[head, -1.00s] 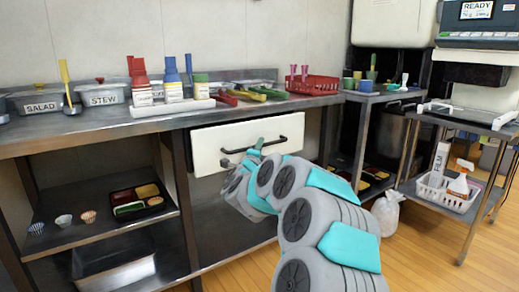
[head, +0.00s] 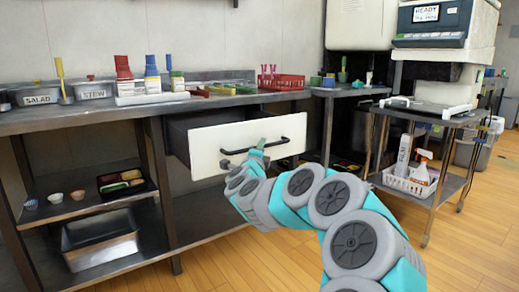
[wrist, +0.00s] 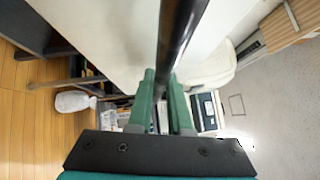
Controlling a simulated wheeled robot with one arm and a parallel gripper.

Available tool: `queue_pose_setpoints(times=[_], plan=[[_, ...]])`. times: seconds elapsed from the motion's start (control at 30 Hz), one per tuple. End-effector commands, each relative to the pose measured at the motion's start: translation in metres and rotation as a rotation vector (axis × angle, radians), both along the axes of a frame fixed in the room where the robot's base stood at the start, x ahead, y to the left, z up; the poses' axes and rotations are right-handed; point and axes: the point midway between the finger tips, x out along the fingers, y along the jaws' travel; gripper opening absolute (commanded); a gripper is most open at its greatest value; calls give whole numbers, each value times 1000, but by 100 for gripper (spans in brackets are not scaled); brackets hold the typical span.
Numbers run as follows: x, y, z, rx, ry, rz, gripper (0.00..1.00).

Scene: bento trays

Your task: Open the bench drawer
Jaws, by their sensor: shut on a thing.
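The bench drawer (head: 215,148) has a white front and a dark bar handle (head: 278,143). It stands out from under the steel bench top, and its dark side and inside show at the left. My gripper (head: 258,150) is at the handle's middle. In the wrist view, the green fingers of my gripper (wrist: 163,95) are on either side of the dark handle bar (wrist: 180,35), shut on it. The white drawer front (wrist: 110,35) fills much of that view behind the bar.
The bench top (head: 60,120) holds labelled tubs, bottles and a red basket (head: 282,82). A lower shelf (head: 85,202) holds cups and a bento tray (head: 122,182). A steel cart (head: 425,190) stands at the right. The wooden floor (head: 470,250) in front is open.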

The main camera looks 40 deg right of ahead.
Motion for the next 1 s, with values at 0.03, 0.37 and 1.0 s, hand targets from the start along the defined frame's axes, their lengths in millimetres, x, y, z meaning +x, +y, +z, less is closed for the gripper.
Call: queue_pose_setpoints(times=[0.03,0.37,1.0], plan=[[-1,1,-3,4,3,3,0],[-3,1,-2,2,4,3,0],[-3,0,0,0,1,1,46]])
